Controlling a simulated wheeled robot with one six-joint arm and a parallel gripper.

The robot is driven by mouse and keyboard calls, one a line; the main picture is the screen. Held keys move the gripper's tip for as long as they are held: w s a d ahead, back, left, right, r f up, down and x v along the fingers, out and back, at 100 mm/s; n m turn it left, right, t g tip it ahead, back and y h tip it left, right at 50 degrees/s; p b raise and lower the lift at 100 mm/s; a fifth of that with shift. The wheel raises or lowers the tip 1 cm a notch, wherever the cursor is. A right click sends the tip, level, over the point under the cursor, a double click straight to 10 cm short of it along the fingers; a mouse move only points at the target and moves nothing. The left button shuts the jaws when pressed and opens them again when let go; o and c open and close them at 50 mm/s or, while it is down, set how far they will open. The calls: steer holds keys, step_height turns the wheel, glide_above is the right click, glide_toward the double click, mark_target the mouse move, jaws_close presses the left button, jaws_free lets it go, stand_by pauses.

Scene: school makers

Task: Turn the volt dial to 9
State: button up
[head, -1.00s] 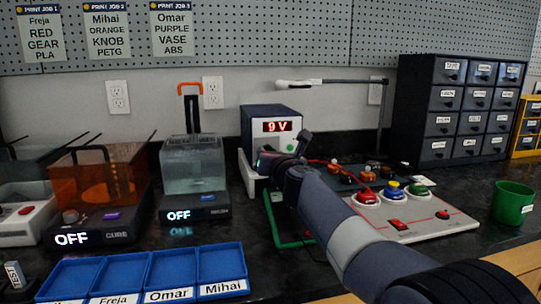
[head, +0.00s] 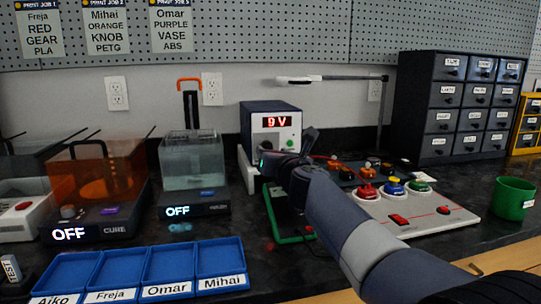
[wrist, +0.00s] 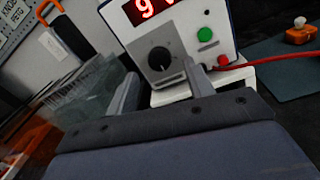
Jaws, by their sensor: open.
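The power supply (head: 258,113) is a dark box with a light front at the back of the bench. Its red display (head: 271,122) reads 9 V in the head view. In the head view my arm hides part of the supply's lower front.
A red lead (wrist: 260,58) is plugged in beside a green button (wrist: 205,35). A button panel (head: 425,222), a green cup (head: 514,199) and a drawer cabinet (head: 459,108) stand right. A wash tank (head: 193,162) and blue trays (head: 120,271) are left.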

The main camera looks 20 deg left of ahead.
mark_target(268, 148)
steer(key=b+v, duration=0.1)
steer(key=v, duration=0.6)
steer(key=shift+s+d, duration=0.15)
steer(key=shift+s, duration=0.15)
steer(key=shift+w, duration=0.1)
steer(key=shift+p+x, duration=1.45)
steer(key=shift+x, duration=3.9)
